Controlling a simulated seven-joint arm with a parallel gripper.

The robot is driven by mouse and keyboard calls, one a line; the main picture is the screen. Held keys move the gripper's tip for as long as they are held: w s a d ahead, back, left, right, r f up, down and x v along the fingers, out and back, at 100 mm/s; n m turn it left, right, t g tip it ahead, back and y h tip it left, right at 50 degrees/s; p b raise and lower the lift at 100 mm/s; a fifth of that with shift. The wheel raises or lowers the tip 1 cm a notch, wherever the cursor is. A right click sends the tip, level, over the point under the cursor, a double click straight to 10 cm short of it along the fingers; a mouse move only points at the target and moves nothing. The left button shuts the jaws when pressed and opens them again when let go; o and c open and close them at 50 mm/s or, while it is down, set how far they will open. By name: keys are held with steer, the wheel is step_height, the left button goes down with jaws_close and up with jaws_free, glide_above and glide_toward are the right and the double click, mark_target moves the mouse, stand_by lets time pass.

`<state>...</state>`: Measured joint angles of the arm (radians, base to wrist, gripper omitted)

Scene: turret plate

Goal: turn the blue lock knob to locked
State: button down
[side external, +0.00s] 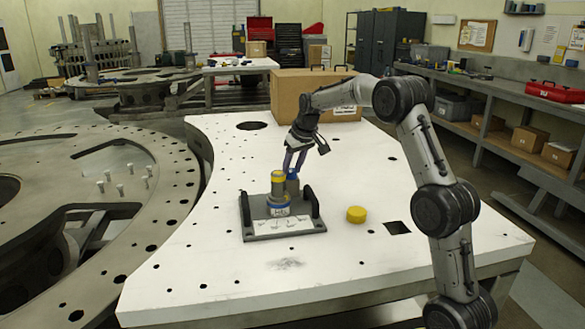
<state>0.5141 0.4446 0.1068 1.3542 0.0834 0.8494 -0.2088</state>
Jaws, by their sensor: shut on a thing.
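The turret plate fixture (246,222) is a dark grey base with black upright handles, standing on the white table. A grey cylinder with a yellow top (278,176) and a blue band low down rises from its middle. The blue lock knob (292,175) sits just behind and right of that cylinder, partly hidden by it and by the fingers. My gripper (293,167) reaches down from above and is shut on the blue knob. The knob's markings are too small to read, so its turn position cannot be told.
A loose yellow cap (356,214) lies on the white table (190,270) right of the fixture. A cardboard box (290,92) stands at the table's back. Square and round holes pierce the tabletop. The front and left of the table are clear.

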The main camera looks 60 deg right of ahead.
steer(key=m+h, duration=0.1)
steer(key=m, duration=0.2)
steer(key=shift+w+a+m+g, duration=0.1)
steer(key=shift+a+m+g, duration=0.05)
steer(key=shift+m+g, duration=0.2)
steer(key=m+g+h, duration=0.1)
steer(key=m, duration=0.2)
steer(key=shift+m, duration=0.35)
steer(key=m+g, duration=0.1)
steer(key=m, duration=0.2)
steer(key=m+g, duration=0.1)
steer(key=m, duration=0.2)
steer(key=shift+w+g+h, duration=0.2)
steer(key=shift+g+h, duration=0.15)
steer(key=shift+h, duration=0.05)
steer(key=shift+m, duration=0.4)
steer(key=shift+c, duration=1.8)
jaws_free()
steer(key=v, duration=1.4)
